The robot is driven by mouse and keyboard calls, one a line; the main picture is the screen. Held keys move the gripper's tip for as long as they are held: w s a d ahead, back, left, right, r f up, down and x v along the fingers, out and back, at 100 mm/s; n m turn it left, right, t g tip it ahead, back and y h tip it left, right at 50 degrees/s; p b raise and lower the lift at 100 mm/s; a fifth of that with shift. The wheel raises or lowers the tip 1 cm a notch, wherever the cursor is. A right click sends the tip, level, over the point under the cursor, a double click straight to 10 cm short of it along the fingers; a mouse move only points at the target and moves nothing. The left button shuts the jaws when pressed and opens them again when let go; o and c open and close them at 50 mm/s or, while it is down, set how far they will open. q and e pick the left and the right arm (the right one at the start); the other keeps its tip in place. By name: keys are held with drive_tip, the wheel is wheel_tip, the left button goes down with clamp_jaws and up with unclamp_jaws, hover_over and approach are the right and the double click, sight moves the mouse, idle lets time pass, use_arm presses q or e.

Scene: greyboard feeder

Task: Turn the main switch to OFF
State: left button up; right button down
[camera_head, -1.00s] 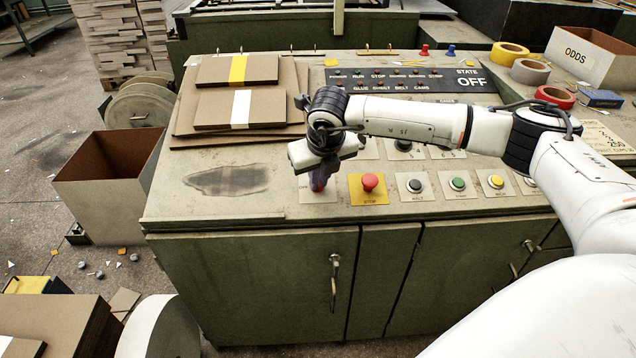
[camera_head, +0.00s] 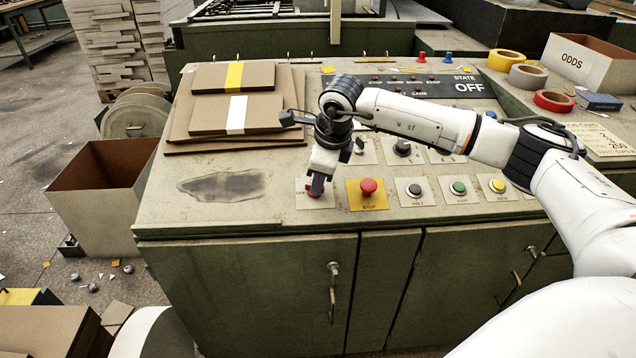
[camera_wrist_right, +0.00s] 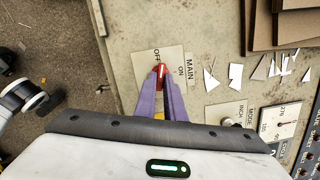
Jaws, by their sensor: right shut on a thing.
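The main switch is a red knob on a white plate (camera_head: 303,203) at the front left of the console top. In the right wrist view the red knob (camera_wrist_right: 161,71) has a white pointer line, pointing roughly at the OFF mark; ON and MAIN are printed to its right. My right gripper (camera_head: 317,188) points down at the switch, its purple fingers shut on the knob, which they partly hide. It also shows in the right wrist view (camera_wrist_right: 161,84). The display (camera_head: 469,87) reads STATE OFF. My left gripper is not in view.
A red stop button (camera_head: 368,187) on a yellow plate sits just right of the switch, with black, green and yellow buttons further right. Cardboard stacks (camera_head: 235,115) lie behind to the left.

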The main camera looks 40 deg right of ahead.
drive_tip(key=shift+w+d+n, duration=0.1)
drive_tip(key=shift+n, duration=1.5)
drive_tip(key=c, duration=1.8)
unclamp_jaws()
drive_tip(key=shift+c, duration=0.2)
drive_tip(key=shift+r, duration=0.1)
drive_tip(key=v, duration=1)
drive_tip(key=shift+r, duration=0.2)
drive_tip(key=shift+f, duration=0.1)
